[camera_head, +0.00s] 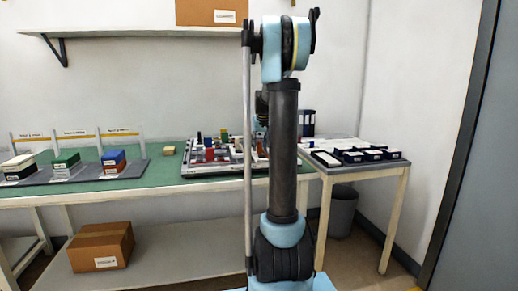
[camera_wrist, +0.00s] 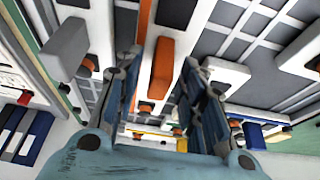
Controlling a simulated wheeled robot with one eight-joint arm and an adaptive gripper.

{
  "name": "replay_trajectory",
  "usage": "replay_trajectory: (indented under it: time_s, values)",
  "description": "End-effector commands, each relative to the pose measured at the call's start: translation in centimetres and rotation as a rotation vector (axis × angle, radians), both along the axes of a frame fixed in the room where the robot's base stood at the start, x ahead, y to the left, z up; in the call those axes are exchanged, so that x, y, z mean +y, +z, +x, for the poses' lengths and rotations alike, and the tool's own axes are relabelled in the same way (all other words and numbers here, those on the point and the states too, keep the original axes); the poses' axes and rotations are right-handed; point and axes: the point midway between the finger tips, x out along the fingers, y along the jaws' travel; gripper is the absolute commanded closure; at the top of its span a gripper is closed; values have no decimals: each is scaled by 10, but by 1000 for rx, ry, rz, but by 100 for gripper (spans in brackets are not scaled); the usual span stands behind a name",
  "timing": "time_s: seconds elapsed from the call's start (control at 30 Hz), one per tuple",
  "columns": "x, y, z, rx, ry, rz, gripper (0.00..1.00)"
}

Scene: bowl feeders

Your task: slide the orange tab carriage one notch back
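The orange tab carriage (camera_wrist: 162,68) shows in the wrist view as an upright orange block by an orange strip (camera_wrist: 147,18). My gripper (camera_wrist: 160,84) is open, with one blue-grey finger on each side of the orange block. Gaps show between the block and both fingers, so the gripper does not appear to be shut on it. In the head view the feeder unit (camera_head: 190,171) stands on the green bench, partly behind my arm. There the gripper is mostly hidden by my arm, and I cannot clearly pick out the orange tab.
In the head view a side table (camera_head: 340,171) holds dark trays. Stacked coloured boxes (camera_head: 66,161) stand at the bench's left.

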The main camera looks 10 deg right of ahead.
Motion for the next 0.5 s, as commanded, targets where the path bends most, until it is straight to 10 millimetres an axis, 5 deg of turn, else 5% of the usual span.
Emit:
replay_trajectory:
  time_s: [0.47, 0.5]
  values:
    - [0, -11, 4, 0, 0, 0, 63]
    - [0, -11, 4, 0, 0, 0, 72]
